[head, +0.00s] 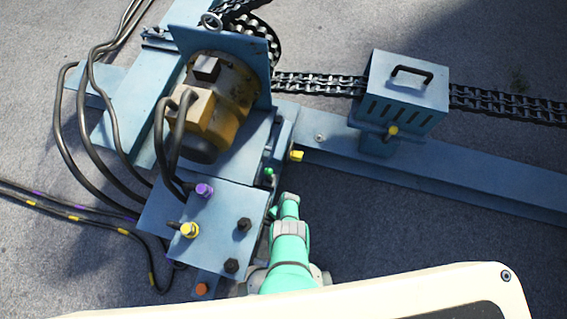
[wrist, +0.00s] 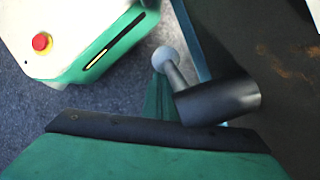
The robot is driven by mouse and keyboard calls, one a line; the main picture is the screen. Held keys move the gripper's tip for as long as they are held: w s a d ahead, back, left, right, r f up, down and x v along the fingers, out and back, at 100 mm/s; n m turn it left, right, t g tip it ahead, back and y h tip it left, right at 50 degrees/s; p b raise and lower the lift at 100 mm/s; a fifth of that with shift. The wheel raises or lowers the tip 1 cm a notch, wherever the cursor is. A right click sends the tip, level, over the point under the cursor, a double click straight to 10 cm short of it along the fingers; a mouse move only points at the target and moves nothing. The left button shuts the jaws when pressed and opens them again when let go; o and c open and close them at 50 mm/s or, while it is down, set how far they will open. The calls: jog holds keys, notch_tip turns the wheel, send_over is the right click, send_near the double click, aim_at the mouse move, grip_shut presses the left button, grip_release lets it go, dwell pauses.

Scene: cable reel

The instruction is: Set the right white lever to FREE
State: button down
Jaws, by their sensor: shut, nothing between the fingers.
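A lever with a pale grey-white ball knob (wrist: 166,59) and a tapered stem shows in the wrist view. Its stem runs to a dark cylinder (wrist: 222,98) beside a dark panel. I cannot tell from the frames whether it is the right lever, and no FREE marking is readable. My gripper (wrist: 145,130) shows as a green body with a black edge across the bottom of the wrist view; it is shut and empty. The knob is beyond that edge and appears apart from it. In the head view my mint arm reaches beside the blue machine; the white levers cannot be made out there.
The blue machine carries a yellow motor (head: 222,92) and a connector box (head: 190,238) with purple and yellow plugs. A small green knob (head: 269,172) and a yellow block (head: 296,156) are near my arm. A blue beam (head: 420,175) extends right. Loose cables lie left.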

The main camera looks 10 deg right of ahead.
dwell(0.7)
jog(key=v, duration=1)
jog(key=shift+w+r, duration=0.15)
jog(key=shift+r, duration=0.25)
dwell(0.5)
